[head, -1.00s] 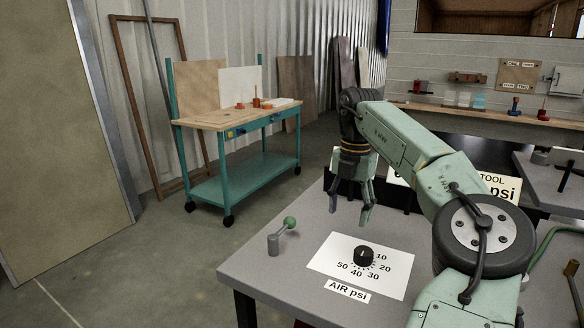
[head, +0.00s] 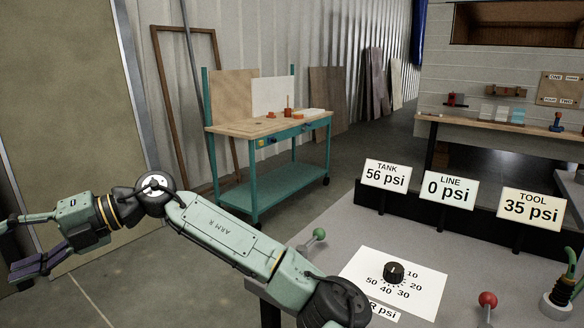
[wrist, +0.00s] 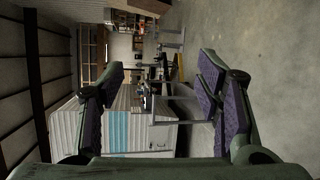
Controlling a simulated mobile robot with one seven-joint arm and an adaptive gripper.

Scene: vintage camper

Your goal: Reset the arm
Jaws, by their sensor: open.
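My gripper (head: 22,243) is at the far left of the head view, off the grey table and over the floor side. Its fingers point left and are spread apart, with nothing between them. In the wrist view my gripper (wrist: 160,90) also shows open, with purple pads on both fingers.
The grey table (head: 345,235) holds a black dial (head: 394,271), a green-knobbed lever (head: 319,235), a red knob (head: 487,299) and signs reading TANK 56 psi (head: 386,174), LINE 0 psi (head: 450,189) and TOOL 35 psi (head: 532,206). A teal workbench (head: 267,126) stands behind my arm.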

